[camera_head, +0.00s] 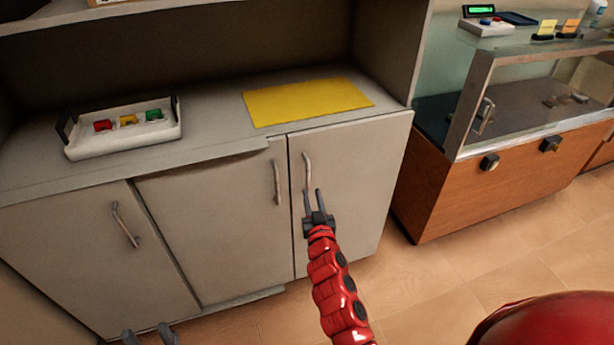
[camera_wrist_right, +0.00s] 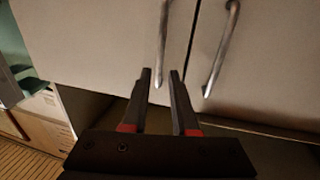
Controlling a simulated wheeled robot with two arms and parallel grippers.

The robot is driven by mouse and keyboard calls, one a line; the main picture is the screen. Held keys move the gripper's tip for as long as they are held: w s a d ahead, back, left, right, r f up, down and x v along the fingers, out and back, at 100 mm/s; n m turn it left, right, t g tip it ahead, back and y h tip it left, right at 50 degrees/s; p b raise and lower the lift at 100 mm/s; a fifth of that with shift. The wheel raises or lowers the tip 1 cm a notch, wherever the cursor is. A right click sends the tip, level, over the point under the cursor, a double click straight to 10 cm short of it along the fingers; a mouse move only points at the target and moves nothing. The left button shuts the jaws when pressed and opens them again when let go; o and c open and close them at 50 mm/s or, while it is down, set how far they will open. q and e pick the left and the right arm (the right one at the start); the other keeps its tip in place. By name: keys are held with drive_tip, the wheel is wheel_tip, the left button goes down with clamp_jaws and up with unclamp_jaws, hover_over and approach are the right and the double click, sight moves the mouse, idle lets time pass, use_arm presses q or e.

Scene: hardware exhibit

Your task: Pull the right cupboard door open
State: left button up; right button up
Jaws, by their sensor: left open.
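The right cupboard door (camera_head: 352,190) is a pale grey panel at the right end of the cabinet and looks closed. Its upright metal handle (camera_head: 307,171) is near its left edge. My right gripper (camera_head: 314,192) is in front of this door at the handle's lower end. In the right wrist view the fingers (camera_wrist_right: 159,73) are apart, and the handle (camera_wrist_right: 163,40) appears between their tips, with no clear contact. My left gripper (camera_head: 150,336) is open and empty at the bottom edge, low in front of the left doors.
The neighbouring door has its own handle (camera_head: 277,183) close by on the left. A white tray (camera_head: 85,151) with coloured pieces and a yellow mat (camera_head: 306,101) lie on the counter. A wood and glass display case (camera_head: 440,185) stands at right. Floor before it is clear.

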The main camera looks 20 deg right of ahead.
sight(308, 178)
drive_tip(key=w, duration=0.5)
drive_tip(key=w+d, duration=0.1)
drive_tip(key=w, duration=0.1)
drive_tip(key=shift+w+d+b, duration=0.1)
drive_tip(key=shift+w+b, duration=0.05)
drive_tip(key=shift+b, duration=0.15)
drive_tip(key=shift+w+d, duration=0.1)
drive_tip(key=shift+w, duration=0.6)
drive_tip(key=shift+c, duration=0.2)
clamp_jaws()
